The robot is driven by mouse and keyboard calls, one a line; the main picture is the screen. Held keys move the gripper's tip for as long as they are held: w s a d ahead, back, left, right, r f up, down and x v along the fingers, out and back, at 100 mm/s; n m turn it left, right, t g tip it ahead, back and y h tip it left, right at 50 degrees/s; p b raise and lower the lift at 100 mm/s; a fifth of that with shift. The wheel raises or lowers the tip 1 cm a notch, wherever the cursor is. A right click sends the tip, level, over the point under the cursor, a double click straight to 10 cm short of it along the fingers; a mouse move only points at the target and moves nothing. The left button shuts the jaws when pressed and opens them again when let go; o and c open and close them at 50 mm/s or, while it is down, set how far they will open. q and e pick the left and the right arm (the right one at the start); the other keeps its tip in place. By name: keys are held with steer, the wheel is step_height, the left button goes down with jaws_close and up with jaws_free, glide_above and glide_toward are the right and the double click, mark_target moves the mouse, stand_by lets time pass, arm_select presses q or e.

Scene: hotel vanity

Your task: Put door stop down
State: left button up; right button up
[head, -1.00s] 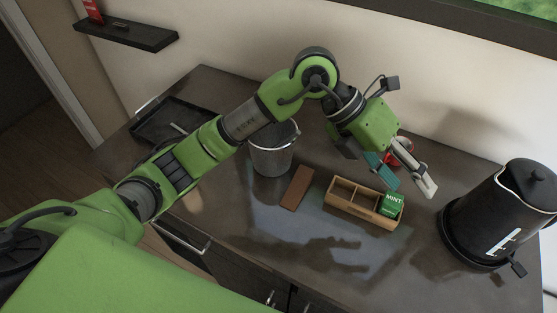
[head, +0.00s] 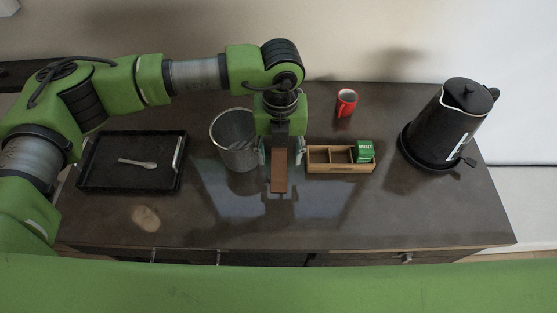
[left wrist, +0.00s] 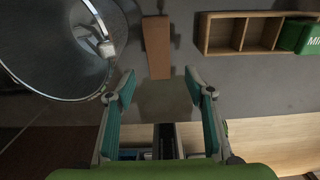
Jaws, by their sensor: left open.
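The door stop appears to be the brown block (head: 279,172), which lies flat on the dark countertop between the metal bin and the wooden box. In the left wrist view the brown block (left wrist: 157,47) lies just ahead of the fingertips. My left gripper (head: 280,158) points down over the block, with its fingers spread to either side and nothing held. In the left wrist view my left gripper (left wrist: 160,80) shows open and empty. My right gripper is not in view.
The metal bin (head: 232,142) stands close left of the gripper. The wooden box (head: 342,168) with a green mint pack (head: 364,151) is close right. A red mug (head: 346,103), black kettle (head: 457,122) and black tray (head: 108,178) stand farther off. The front counter is clear.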

mark_target(279, 170)
arm_select(q)
steer(key=shift+a+f, duration=0.2)
steer(key=shift+f, duration=0.65)
steer(key=shift+f+p, duration=0.2)
steer(key=shift+p, duration=0.1)
steer(key=f+p, duration=0.1)
steer(key=f, duration=0.1)
steer(key=f+p, duration=0.1)
steer(key=f, duration=0.1)
steer(key=shift+w+d+p, duration=0.1)
steer(key=shift+w+p, duration=0.25)
steer(key=shift+f, duration=0.55)
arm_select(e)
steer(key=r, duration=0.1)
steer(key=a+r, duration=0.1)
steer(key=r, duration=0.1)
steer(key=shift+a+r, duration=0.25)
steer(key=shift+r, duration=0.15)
arm_select(q)
steer(key=c, duration=1.3)
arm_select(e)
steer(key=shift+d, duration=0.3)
arm_select(q)
steer(key=shift+c, duration=0.2)
